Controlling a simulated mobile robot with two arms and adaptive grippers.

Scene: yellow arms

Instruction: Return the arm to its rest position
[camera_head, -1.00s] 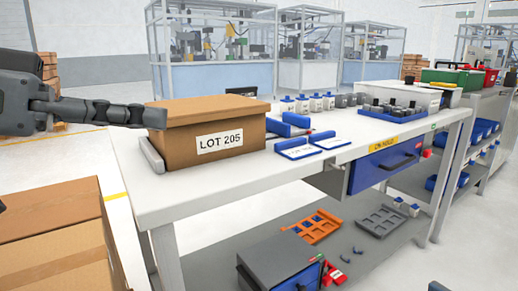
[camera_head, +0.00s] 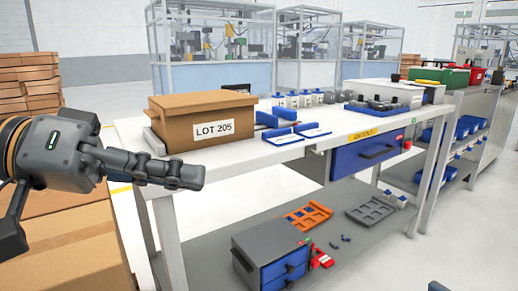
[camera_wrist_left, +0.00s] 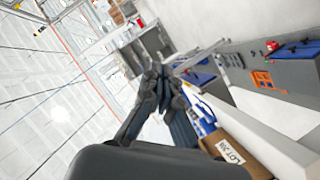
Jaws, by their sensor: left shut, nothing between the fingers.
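My left gripper (camera_head: 190,178) comes in from the left in the head view. It is shut and empty, held in the air in front of the table's left end, with its fingers pointing right. In the left wrist view its closed fingers (camera_wrist_left: 160,82) point away from the camera. The cardboard box marked LOT 205 (camera_head: 178,138) stands on the table behind the gripper, apart from it as far as I can see. The same box shows at the lower right of the left wrist view (camera_wrist_left: 250,165).
The white table (camera_head: 290,155) has blue holders and small bottles on top. A blue drawer (camera_head: 365,155) hangs beneath it. On the lower shelf are an orange tray (camera_head: 308,216) and a grey drawer cabinet (camera_head: 262,240). Large cardboard boxes (camera_head: 75,255) stand at the lower left.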

